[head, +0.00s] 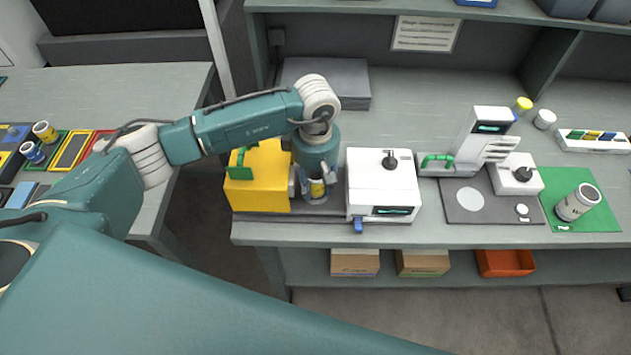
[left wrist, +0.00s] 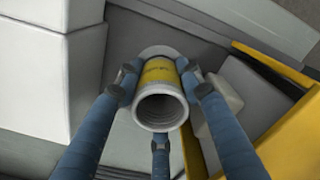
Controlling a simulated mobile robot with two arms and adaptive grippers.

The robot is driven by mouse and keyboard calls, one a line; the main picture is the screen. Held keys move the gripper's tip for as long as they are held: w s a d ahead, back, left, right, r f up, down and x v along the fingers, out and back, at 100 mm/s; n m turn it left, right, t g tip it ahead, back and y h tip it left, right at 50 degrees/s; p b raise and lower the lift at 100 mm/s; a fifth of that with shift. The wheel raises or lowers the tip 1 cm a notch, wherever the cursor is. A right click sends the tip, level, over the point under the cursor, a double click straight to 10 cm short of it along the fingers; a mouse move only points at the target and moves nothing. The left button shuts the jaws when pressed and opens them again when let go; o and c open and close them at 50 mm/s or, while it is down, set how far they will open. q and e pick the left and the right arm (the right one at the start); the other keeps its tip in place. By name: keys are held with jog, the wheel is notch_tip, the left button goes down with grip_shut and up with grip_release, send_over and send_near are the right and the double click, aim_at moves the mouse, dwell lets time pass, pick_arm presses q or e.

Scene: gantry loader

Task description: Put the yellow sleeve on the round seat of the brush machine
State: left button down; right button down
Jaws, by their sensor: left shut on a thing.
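The yellow sleeve (head: 317,188) is a hollow cylinder with a yellow band and pale ends. My left gripper (head: 316,191) points down and is shut around it. In the left wrist view the sleeve (left wrist: 158,76) sits between the gripper's blue fingers, its open end facing the camera. A pale round disc (left wrist: 158,50), which looks like the round seat, shows partly behind the sleeve's far end. I cannot tell whether they touch. The yellow machine (head: 258,184) with a green handle, apparently the brush machine, stands just left of the gripper. My right gripper is out of view.
A white machine (head: 382,186) with a black knob stands close on the gripper's right. Further right are another white machine (head: 486,145) and a green mat (head: 590,213) with a white cylinder. A grey box (head: 345,82) lies behind.

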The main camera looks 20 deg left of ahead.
pick_arm(q)
jog(key=shift+f, duration=0.15)
jog(key=c, duration=1.2)
grip_release()
jog(key=shift+o, duration=0.4)
jog(key=shift+r, duration=0.3)
notch_tip(320, 180, up, 12)
jog(key=b, duration=0.4)
